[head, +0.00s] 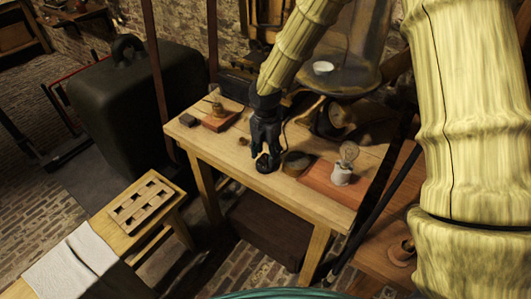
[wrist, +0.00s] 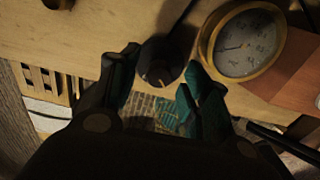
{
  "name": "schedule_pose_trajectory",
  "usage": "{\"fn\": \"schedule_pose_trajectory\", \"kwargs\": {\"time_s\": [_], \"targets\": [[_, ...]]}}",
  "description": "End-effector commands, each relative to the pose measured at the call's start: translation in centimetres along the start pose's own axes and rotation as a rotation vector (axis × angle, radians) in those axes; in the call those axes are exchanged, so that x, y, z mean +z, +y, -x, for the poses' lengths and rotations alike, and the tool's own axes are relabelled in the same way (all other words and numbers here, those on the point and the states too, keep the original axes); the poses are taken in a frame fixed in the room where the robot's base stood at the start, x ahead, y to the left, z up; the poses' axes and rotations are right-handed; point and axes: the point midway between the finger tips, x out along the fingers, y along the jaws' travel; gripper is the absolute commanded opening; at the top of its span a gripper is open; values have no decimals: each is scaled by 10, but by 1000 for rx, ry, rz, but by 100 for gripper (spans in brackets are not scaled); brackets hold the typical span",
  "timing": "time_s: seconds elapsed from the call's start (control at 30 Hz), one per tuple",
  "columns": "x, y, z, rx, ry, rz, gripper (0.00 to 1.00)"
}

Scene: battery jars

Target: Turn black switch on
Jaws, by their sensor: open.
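My gripper (head: 265,150) points down over the wooden table, close above its front edge. In the wrist view its two dark fingers (wrist: 161,62) are apart with nothing held between them. A round black switch (wrist: 162,70) with a small pale mark shows between and just beyond the fingertips. In the head view the black switch (head: 264,163) sits on the table right under the fingers, partly hidden by them. I cannot tell whether the fingers touch it, or which way it is set.
A brass-rimmed dial gauge (wrist: 246,46) lies just right of the switch. Further right, a bulb in a white socket (head: 342,174) stands on a reddish board (head: 318,183). A small brass-topped block (head: 217,121) is at the left. A glass-domed apparatus (head: 345,60) stands behind.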

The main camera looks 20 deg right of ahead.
Motion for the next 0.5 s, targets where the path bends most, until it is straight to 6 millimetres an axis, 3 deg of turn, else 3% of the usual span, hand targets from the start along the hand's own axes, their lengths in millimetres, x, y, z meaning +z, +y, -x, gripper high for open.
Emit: {"fn": "schedule_pose_trajectory", "kwargs": {"time_s": [0.37,0.5], "targets": [[0,0,-6,1,0,0,47],[0,0,-6,1,1,0,25]]}}
